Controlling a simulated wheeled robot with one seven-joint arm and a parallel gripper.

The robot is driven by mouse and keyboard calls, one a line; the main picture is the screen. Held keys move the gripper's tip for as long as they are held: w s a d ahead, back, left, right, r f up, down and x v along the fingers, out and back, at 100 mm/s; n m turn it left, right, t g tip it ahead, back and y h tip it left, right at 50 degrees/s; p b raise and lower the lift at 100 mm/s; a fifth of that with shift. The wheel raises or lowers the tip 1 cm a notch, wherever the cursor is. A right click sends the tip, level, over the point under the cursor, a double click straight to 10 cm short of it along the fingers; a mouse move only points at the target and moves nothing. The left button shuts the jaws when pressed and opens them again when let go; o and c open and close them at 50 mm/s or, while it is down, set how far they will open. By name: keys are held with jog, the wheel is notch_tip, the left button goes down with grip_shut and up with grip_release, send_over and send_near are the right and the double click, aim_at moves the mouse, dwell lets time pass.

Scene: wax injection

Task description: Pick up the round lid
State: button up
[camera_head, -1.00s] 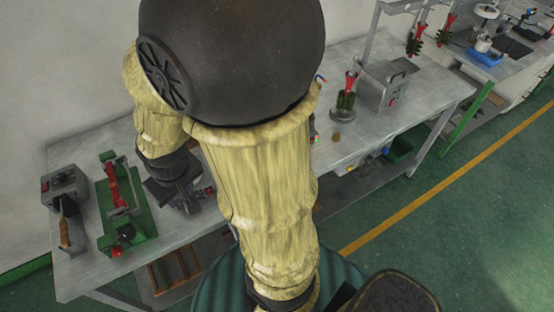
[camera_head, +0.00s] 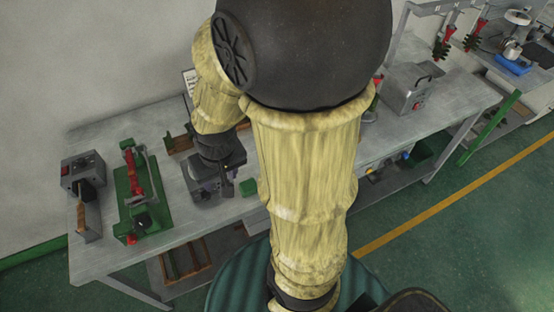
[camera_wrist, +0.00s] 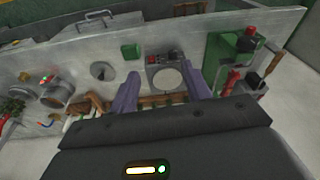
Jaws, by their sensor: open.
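Two round things could be the lid. In the wrist view, a pale round disc (camera_wrist: 168,79) lies on a small grey device with red controls (camera_wrist: 160,60), between and beyond my fingers. A grey disc with a dark centre (camera_wrist: 102,71) lies on the bench left of them. My gripper (camera_wrist: 161,77) is open and empty, fingers spread above the bench. In the head view, my gripper (camera_head: 218,165) is over the grey device (camera_head: 203,183) and hides much of it. My arm hides the grey disc there. Contact cannot be told.
A green press (camera_head: 140,195) and a grey control box (camera_head: 84,173) stand left on the bench (camera_head: 100,255). A small green block (camera_head: 249,187) is near the front edge. A wooden rack (camera_wrist: 155,100) lies behind the device. A metal pot (camera_wrist: 57,92) is farther left in the wrist view.

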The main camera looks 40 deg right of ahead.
jog(key=d+f+m+t+y+b, duration=0.1)
jog(key=d+f+m+y+b, duration=0.2)
jog(key=d+f+m+b, duration=0.4)
jog(key=d+f+m+y+b, duration=0.3)
jog(key=f+m+b, duration=0.2)
jog(key=f+m, duration=0.5)
jog(key=d+f+m+t+h+b, duration=0.1)
jog(key=d+m+t+b, duration=0.2)
jog(key=d+m, duration=0.2)
jog(key=d+f+m+t+h+b, duration=0.1)
jog(key=d+f+m+t+b, duration=0.1)
jog(key=d+m, duration=0.3)
jog(key=d+f+m+t+h+b, duration=0.1)
jog(key=d+m+t+b, duration=0.2)
jog(key=d, duration=0.6)
jog(key=shift+s+d+f+m+t+h+b, duration=0.15)
jog(key=shift+m+t+h+b, duration=0.05)
jog(key=shift+m+t, duration=0.4)
jog(key=shift+s+d+f+m+t+h+b, duration=0.2)
jog(key=shift+m+t, duration=0.2)
jog(key=shift+m, duration=0.3)
jog(key=shift+d+r, duration=0.1)
jog(key=shift+d, duration=0.1)
jog(key=shift+r, duration=0.1)
jog(key=shift+w+a, duration=0.1)
jog(key=x, duration=1.1)
jog(key=shift+w, duration=0.35)
jog(key=shift+w+f, duration=0.15)
jog(key=shift+f, duration=0.05)
